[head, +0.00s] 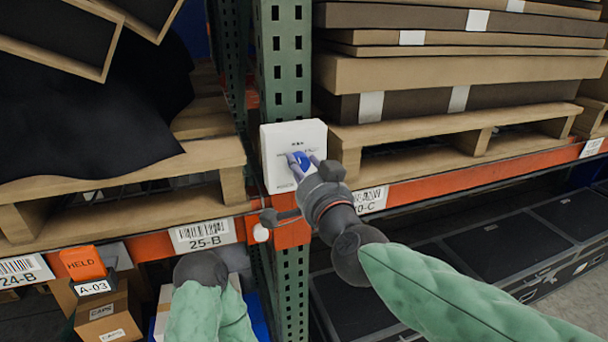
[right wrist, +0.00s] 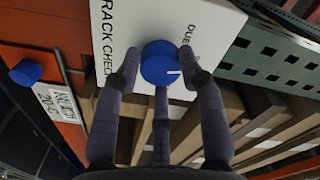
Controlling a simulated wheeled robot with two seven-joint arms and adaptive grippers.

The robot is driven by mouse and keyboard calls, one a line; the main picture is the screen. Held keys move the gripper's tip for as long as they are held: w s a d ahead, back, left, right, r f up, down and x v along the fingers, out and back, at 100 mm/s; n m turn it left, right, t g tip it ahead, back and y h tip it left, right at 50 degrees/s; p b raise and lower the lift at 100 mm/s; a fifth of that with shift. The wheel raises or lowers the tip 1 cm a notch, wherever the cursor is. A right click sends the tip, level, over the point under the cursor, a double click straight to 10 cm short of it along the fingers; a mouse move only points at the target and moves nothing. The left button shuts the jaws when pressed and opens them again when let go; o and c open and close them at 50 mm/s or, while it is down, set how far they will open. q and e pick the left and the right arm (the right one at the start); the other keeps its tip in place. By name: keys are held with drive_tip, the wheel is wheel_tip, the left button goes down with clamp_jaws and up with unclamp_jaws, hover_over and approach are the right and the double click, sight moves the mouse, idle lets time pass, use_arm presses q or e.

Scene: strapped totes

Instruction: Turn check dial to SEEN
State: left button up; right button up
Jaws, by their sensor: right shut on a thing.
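The check dial is a blue round knob (head: 302,161) on the front of a white box (head: 277,174) fixed to the green rack post. In the right wrist view the dial (right wrist: 160,62) has a white pointer mark directed to the right of the picture. "RACK CHECK" is printed on the box (right wrist: 128,28) there, with "DUE" beside the dial. The word SEEN is not readable. My right gripper (head: 301,164) is shut on the dial, its fingers around the knob (right wrist: 161,85). My left arm shows at the lower left, but its gripper fingers do not show.
An orange beam (head: 440,186) runs below the box, with a 25-B label (head: 204,235). Pallets (head: 455,130) with flat cartons stand right; a pallet with black cloth (head: 85,120) stands left. An orange HELD tag (head: 83,263) hangs lower left. Black cases (head: 510,240) stand below right.

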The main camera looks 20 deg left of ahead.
drive_tip(key=shift+a+f+m+b, duration=0.1)
drive_tip(key=shift+f+m+b, duration=0.1)
drive_tip(key=shift+m, duration=0.45)
drive_tip(key=shift+a+f+m+b, duration=0.1)
drive_tip(key=shift+m+b, duration=0.1)
drive_tip(key=shift+m, duration=0.75)
drive_tip(key=o, duration=1.1)
drive_tip(key=shift+o, duration=0.2)
drive_tip(key=shift+r, duration=0.15)
drive_tip(key=shift+s+d+r, duration=0.1)
drive_tip(key=shift+d, duration=0.05)
drive_tip(key=v, duration=1.1)
drive_tip(key=shift+s+d, duration=0.2)
drive_tip(key=shift+s, duration=0.15)
